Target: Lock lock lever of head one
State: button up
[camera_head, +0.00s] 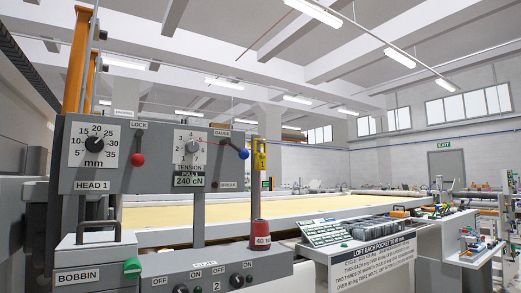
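The head one panel (68,157) is a grey plate labelled HEAD 1 at the left of the head view. Its lock lever (137,159) sits under the LOCK label and has a red ball end. The red ball hangs straight below the lever's dark pivot. A second lever with a blue ball (243,153) is under the GAUGE label and slants to the lower right. My gripper is not in view, so its state and its distance from the lever cannot be seen.
A mm dial (95,143) and a tension dial (192,147) flank the lock lever. A quilting bed (165,217) lies behind; a cluttered bench is at right.

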aim_at(138, 161)
jog(key=j+u, duration=0.1)
jog(key=u, duration=0.3)
jog(key=j+u, duration=0.1)
jog(key=u, duration=0.25)
jog(key=i+j+u, duration=0.1)
jog(key=u, duration=0.3)
jog(key=z, duration=1.65)
jog(key=k+j, duration=0.3)
jog(key=k, duration=0.2)
jog(key=k+j, duration=0.3)
jog(key=k, duration=0.2)
